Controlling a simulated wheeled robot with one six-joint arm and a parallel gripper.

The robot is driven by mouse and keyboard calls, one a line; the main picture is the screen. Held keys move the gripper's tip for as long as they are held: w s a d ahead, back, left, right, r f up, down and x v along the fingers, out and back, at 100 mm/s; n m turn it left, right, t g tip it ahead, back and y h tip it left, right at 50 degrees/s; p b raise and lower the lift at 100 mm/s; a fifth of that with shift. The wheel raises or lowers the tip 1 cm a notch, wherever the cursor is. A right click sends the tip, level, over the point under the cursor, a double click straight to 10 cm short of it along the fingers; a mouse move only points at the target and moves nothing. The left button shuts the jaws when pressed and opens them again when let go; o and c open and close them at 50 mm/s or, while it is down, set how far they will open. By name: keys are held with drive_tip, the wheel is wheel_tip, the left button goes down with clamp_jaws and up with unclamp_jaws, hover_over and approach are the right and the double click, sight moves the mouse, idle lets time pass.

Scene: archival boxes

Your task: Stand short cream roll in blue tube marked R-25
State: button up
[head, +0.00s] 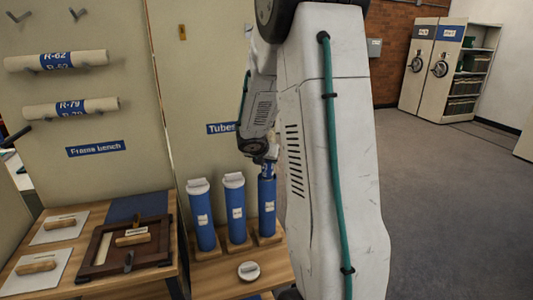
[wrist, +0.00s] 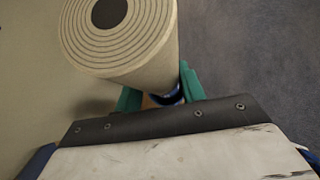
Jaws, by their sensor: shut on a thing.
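A cream roll (wrist: 115,40) fills the top of the wrist view, its ringed end and dark core facing the camera. My gripper (wrist: 158,92) is shut on it, with a green finger at each side. A bit of dark blue shows below the roll between the fingers; I cannot tell whether it is a band or a tube rim. In the head view my gripper (head: 265,160) is over the rightmost blue tube (head: 267,208), which stands upright without a white cap. The roll is mostly hidden there, and I cannot tell how far it is inside. The tube labels are too small to read.
Two white-capped blue tubes (head: 203,215) (head: 236,208) stand close to the left. A loose white cap (head: 249,270) lies on the wooden bench in front. Two cream rolls, R-62 (head: 85,60) and R-79 (head: 95,106), rest on wall pegs. The frame bench (head: 40,285) is at left.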

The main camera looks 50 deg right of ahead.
sight(266, 175)
drive_tip(key=shift+f, duration=2.7)
drive_tip(key=shift+s+a+f, duration=0.2)
drive_tip(key=shift+f, duration=0.3)
drive_tip(key=shift+s+a+f, duration=0.15)
drive_tip(key=shift+a+f, duration=0.05)
drive_tip(key=shift+f, duration=0.25)
drive_tip(key=o, duration=1.1)
drive_tip(key=shift+c, duration=0.2)
drive_tip(key=shift+r, duration=0.15)
drive_tip(key=shift+o, duration=0.3)
drive_tip(key=shift+a+r, duration=0.2)
drive_tip(key=shift+r, duration=0.25)
drive_tip(key=v, duration=0.7)
drive_tip(key=shift+w+r, duration=0.25)
drive_tip(key=shift+r, duration=0.35)
drive_tip(key=shift+d, duration=0.1)
